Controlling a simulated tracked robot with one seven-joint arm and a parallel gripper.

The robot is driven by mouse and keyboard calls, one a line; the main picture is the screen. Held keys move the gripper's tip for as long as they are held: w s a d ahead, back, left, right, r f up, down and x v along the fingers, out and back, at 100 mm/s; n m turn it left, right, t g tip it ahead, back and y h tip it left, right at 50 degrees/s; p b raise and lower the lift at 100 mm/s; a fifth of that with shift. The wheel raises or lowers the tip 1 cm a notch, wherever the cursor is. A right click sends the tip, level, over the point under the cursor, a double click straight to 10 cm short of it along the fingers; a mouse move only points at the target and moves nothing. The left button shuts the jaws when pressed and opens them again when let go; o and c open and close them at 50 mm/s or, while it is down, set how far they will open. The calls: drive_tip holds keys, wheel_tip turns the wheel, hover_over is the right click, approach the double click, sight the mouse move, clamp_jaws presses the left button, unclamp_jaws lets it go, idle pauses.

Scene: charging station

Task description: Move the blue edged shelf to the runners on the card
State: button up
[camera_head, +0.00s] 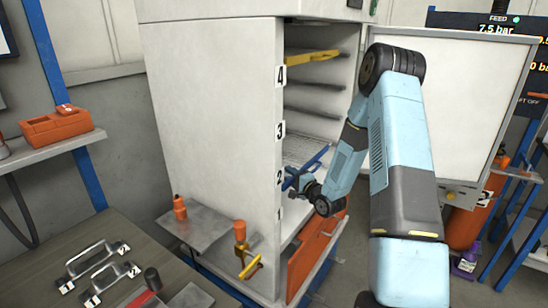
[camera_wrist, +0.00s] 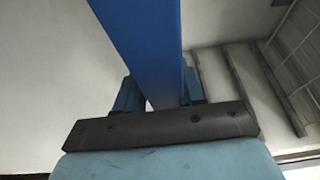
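The blue edged shelf (camera_head: 306,169) is inside the white cabinet, near the number 2 label, with its blue front edge at the opening. My gripper (camera_head: 299,183) is at this blue edge, towards its near end. In the wrist view the blue edge (camera_wrist: 143,40) runs between the two fingers of my gripper (camera_wrist: 160,92). Both fingers appear to meet its sides, so it looks shut on the edge. Runners (camera_head: 315,113) show as dark ledges higher inside the cabinet. Number labels 1 to 4 run up the cabinet's front post. I cannot make out a card with a runner number.
A yellow-edged shelf (camera_head: 313,56) sits near label 4. The open cabinet door (camera_head: 465,110) stands at the right, beside my arm. An orange panel (camera_head: 314,255) is low in the cabinet. A bench (camera_head: 40,235) with numbered handles stands at the left.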

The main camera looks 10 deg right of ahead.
drive_tip(key=shift+w+a, duration=0.2)
drive_tip(key=shift+w, duration=0.35)
clamp_jaws()
